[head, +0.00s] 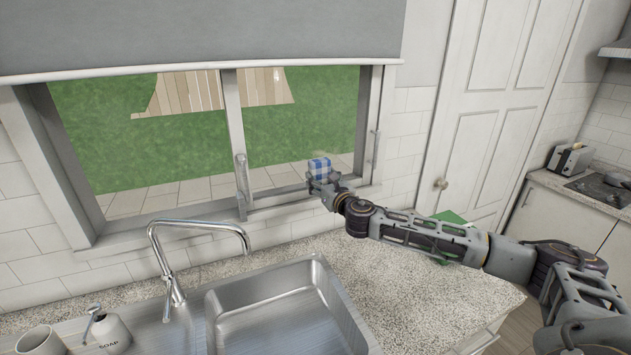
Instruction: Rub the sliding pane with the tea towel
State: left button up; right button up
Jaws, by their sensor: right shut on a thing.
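A blue-and-white checked tea towel (320,168) is bunched in my right gripper (321,178), which is shut on it. My right arm reaches in from the right over the counter. The towel is in front of the lower right part of the sliding pane (290,135), the right-hand window panel with a handle on its left frame. I cannot tell whether the towel touches the glass. My left gripper is not in view.
A steel sink (285,310) with a tall curved faucet (170,265) is below the window. A soap dispenser (108,330) and a cup (40,340) stand at the lower left. A green item (447,217) lies partly behind my right arm. A grey blind (200,35) hangs above.

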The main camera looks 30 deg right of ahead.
jog(key=shift+s+d, duration=0.1)
jog(key=shift+d, duration=0.2)
dwell(0.4)
jog(key=w, duration=0.6)
dwell(0.4)
jog(key=shift+w+d, duration=0.15)
jog(key=shift+w, duration=0.8)
dwell(1.3)
jog(key=shift+s+d, duration=0.15)
jog(key=shift+d, duration=0.9)
jog(key=shift+s+d, duration=0.1)
jog(key=shift+d, duration=0.9)
